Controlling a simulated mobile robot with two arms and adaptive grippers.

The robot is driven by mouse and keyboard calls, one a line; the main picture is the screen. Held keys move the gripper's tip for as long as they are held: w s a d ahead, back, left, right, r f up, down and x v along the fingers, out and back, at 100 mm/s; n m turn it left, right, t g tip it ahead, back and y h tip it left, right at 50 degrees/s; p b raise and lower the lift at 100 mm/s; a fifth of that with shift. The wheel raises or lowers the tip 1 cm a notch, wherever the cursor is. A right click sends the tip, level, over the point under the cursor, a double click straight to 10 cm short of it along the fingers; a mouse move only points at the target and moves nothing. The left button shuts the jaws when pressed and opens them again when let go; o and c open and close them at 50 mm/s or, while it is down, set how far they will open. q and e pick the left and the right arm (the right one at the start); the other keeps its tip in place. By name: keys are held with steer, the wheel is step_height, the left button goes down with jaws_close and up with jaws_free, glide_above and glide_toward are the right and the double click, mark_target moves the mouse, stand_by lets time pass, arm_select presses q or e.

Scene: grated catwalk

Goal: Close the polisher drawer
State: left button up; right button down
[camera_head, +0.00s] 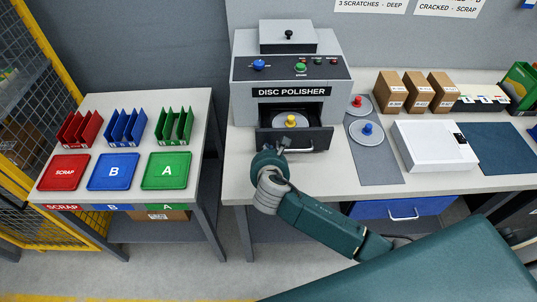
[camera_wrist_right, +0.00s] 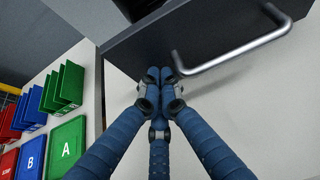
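The disc polisher (camera_head: 291,75) is a grey machine with a black name label, standing on the right workbench. Its dark drawer (camera_head: 318,138) sticks out at the front, and a grey disc with a yellow knob (camera_head: 291,121) sits inside. A silver bar handle (camera_head: 302,150) is on the drawer front; it also shows large in the right wrist view (camera_wrist_right: 232,55). My right gripper (camera_head: 281,147) is at the left part of the drawer front, beside the handle. In the right wrist view its blue fingers (camera_wrist_right: 160,76) are together and hold nothing; their tips are at the drawer front, contact unclear. My left gripper is out of view.
The left table holds red, blue and green racks and trays (camera_head: 113,172). Right of the polisher are two knobbed discs (camera_head: 367,132) on a grey mat, a white box (camera_head: 435,146) and brown cartons (camera_head: 417,92). A gap separates the two tables.

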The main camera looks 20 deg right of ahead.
steer(key=w+d, duration=0.1)
steer(key=w, duration=0.2)
steer(key=w+d, duration=0.1)
steer(key=w, duration=0.3)
steer(key=w+d, duration=0.1)
steer(key=w, duration=0.3)
steer(key=shift+d+b, duration=0.1)
steer(key=shift+b, duration=0.25)
steer(key=shift+w+d, duration=0.1)
steer(key=shift+w, duration=0.3)
steer(key=shift+r, duration=0.2)
steer(key=shift+d, duration=0.1)
